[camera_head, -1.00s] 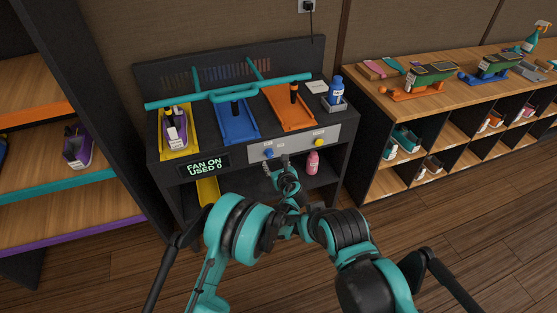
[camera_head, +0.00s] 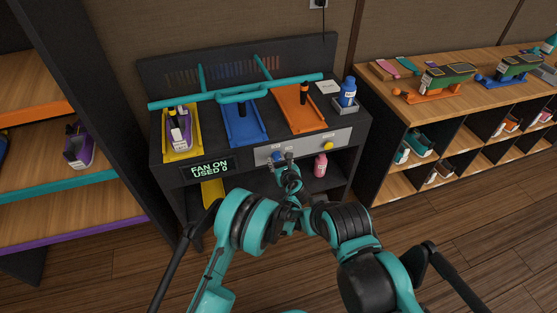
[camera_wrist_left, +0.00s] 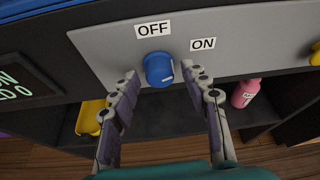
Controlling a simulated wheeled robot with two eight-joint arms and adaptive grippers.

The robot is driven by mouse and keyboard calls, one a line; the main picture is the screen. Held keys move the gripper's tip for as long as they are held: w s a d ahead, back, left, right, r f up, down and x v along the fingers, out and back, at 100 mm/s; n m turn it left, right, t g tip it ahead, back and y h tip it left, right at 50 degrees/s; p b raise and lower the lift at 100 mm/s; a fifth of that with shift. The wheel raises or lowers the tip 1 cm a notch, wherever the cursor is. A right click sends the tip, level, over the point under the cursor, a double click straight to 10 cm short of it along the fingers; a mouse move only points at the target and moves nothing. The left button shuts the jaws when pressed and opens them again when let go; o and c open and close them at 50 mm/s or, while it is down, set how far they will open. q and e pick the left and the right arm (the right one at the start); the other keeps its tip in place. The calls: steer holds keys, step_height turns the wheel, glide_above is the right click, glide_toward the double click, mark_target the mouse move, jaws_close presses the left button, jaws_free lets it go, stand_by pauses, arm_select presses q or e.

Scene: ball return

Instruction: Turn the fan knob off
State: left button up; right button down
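The blue fan knob (camera_wrist_left: 158,69) sits on a grey panel (camera_wrist_left: 110,50), between an OFF label (camera_wrist_left: 154,29) above and an ON label (camera_wrist_left: 203,44) at upper right. A white mark shows on the knob's lower right face. The display (camera_head: 208,168) reads FAN ON, USED 0. My left gripper (camera_wrist_left: 162,74) is open, with one finger on each side of the knob; gaps show, and contact cannot be told. In the head view my left gripper (camera_head: 284,158) is at the panel and partly covers the knob (camera_head: 277,156). My right gripper cannot be made out.
A yellow knob (camera_head: 328,146) is on the same panel to the right. A pink bottle (camera_head: 320,166) stands on the shelf below. A shelf unit stands at right.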

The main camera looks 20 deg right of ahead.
arm_select(q)
jaws_close()
steer(key=shift+n, duration=0.3)
steer(key=shift+a+n+h, duration=0.2)
steer(key=shift+n+h, duration=0.6)
steer(key=shift+n, duration=0.1)
steer(key=n, duration=0.1)
steer(key=n+h, duration=0.1)
steer(key=shift+w+a+f+n+t+h, duration=0.1)
steer(key=shift+f+n+t+h, duration=0.05)
steer(key=shift+n+t+h, duration=0.15)
steer(key=n+h, duration=0.1)
steer(key=n, duration=0.1)
steer(key=n+t+h, duration=0.1)
steer(key=n, duration=0.2)
steer(key=shift+a+f+t+h, duration=0.1)
steer(key=shift+f+t+h, duration=0.1)
steer(key=shift+t+h, duration=0.1)
